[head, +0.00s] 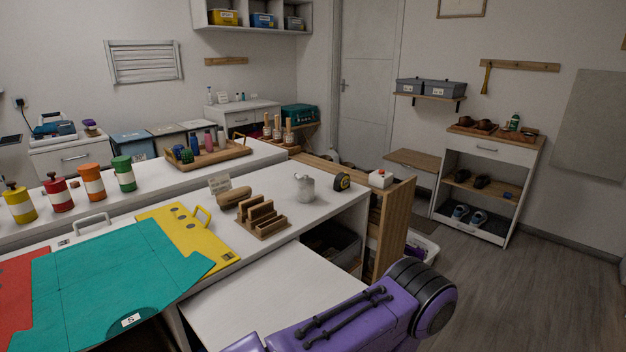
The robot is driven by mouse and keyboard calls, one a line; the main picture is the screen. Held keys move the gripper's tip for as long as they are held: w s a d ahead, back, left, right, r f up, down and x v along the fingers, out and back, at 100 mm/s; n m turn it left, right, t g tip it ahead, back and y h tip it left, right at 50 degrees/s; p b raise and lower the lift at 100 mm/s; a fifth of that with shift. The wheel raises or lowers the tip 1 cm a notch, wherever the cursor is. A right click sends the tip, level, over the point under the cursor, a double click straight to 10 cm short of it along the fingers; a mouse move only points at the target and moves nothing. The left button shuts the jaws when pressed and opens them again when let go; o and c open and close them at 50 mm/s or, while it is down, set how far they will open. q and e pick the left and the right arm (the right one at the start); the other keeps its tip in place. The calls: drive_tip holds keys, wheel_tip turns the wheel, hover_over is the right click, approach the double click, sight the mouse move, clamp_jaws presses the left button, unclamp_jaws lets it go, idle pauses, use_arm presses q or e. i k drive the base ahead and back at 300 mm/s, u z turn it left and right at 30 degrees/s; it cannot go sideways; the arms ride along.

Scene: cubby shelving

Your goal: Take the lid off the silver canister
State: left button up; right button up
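A small pale silver-grey canister (304,188) stands upright on the right part of the white worktop (330,211). A small knob or handle shows at its top. At this size I cannot make out the line between lid and body. A purple arm link of mine with a black round joint crosses the bottom right, in front of the worktop and well apart from the canister. Neither gripper shows in the head view.
Teal (115,270) and yellow (185,235) sheets cover the left. A white box with a red button (381,178) sits further right.

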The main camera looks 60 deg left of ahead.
sight(306, 180)
drive_tip(key=i, duration=1.55)
drive_tip(key=u, duration=0.45)
drive_tip(key=i, duration=0.55)
drive_tip(key=u, duration=1.2)
